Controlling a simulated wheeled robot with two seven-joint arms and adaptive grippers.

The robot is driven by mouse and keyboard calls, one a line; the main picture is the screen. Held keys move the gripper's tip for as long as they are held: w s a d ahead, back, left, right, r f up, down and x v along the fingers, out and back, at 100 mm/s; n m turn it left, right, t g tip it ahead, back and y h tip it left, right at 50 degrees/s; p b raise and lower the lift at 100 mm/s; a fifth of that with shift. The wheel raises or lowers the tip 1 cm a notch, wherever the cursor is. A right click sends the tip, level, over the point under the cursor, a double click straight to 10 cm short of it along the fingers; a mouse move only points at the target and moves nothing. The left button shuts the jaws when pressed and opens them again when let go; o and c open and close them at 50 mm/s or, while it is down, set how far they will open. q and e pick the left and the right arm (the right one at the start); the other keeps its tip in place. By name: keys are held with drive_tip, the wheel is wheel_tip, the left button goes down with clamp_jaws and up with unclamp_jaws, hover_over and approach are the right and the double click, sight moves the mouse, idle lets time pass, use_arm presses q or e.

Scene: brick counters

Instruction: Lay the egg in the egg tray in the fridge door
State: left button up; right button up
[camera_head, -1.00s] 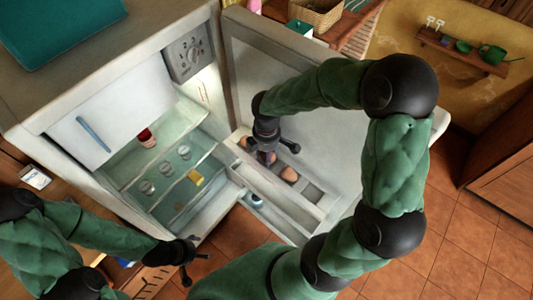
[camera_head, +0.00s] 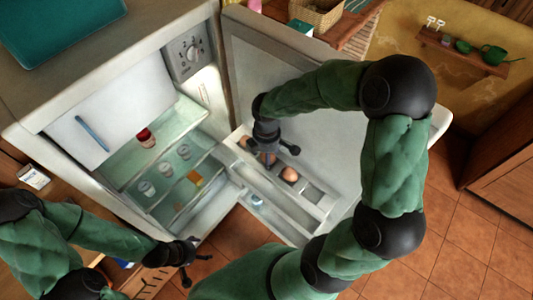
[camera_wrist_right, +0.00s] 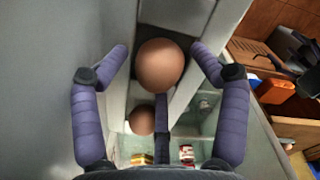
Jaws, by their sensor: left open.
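The egg tray (camera_head: 312,193) is a pale slotted rack on the inside of the open fridge door. A brown egg (camera_head: 289,174) sits in it, and another egg (camera_head: 244,142) lies nearer the hinge. My right gripper (camera_head: 270,157) is over the tray. In the right wrist view, a large brown egg (camera_wrist_right: 160,65) is between its spread fingers, with visible gaps at both sides; a smaller egg (camera_wrist_right: 141,120) lies beyond. The third finger overlaps the large egg's lower edge. Its seating is partly hidden. My left gripper (camera_head: 194,266) is open and empty, low in front of the fridge.
The fridge shelves (camera_head: 150,172) hold several small jars, a red-topped jar (camera_head: 146,137) and a yellow-orange block (camera_head: 195,178). The open door (camera_head: 330,110) stands close behind my right arm. A lower door shelf (camera_head: 280,214) lies below the tray. Tiled floor is clear at right.

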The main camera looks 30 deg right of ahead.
drive_tip(key=shift+s+f, duration=0.1)
drive_tip(key=shift+s, duration=0.15)
drive_tip(key=shift+r, duration=0.2)
wheel_tip(320, 180, up, 13)
drive_tip(key=p, duration=0.3)
drive_tip(key=shift+w, duration=0.15)
idle(0.4)
